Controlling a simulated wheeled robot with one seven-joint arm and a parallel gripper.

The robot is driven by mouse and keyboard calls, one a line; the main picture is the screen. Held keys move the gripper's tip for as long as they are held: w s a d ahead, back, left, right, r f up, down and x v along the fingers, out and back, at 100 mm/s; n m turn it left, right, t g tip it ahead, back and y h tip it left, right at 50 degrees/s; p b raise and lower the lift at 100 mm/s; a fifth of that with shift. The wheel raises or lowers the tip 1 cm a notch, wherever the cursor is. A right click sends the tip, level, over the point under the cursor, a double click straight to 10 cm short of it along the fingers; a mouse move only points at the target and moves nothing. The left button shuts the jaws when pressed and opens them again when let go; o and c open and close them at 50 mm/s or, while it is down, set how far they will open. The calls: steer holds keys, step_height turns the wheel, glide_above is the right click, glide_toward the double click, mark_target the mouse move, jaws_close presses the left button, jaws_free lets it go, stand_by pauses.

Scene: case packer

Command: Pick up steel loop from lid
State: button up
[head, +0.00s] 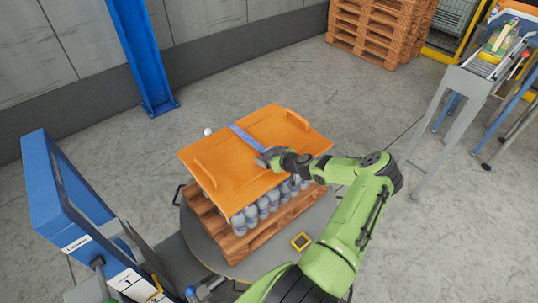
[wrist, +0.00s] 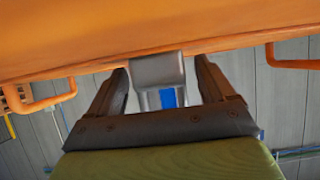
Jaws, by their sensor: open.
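The orange lid (head: 225,160) lies on top of a stack of bottles (head: 265,207) and has a raised handle at each of two sides. A blue strap (head: 247,138) runs across the lid toward my gripper (head: 266,158). In the wrist view, the grey steel loop (wrist: 157,70) is at the lid's edge, with blue strap showing in its opening. My gripper (wrist: 163,82) is open, with one dark finger on each side of the loop. I cannot tell whether either finger touches it. In the head view, my gripper partly hides the loop.
The bottles stand on a wooden pallet (head: 233,243) on a round grey platform (head: 210,252). A blue machine (head: 62,195) stands close at left, a blue post (head: 143,55) behind. Stacked pallets (head: 375,32) and a conveyor (head: 468,85) stand at right.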

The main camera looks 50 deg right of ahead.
steer(key=c, duration=1.1)
steer(key=shift+c, duration=0.2)
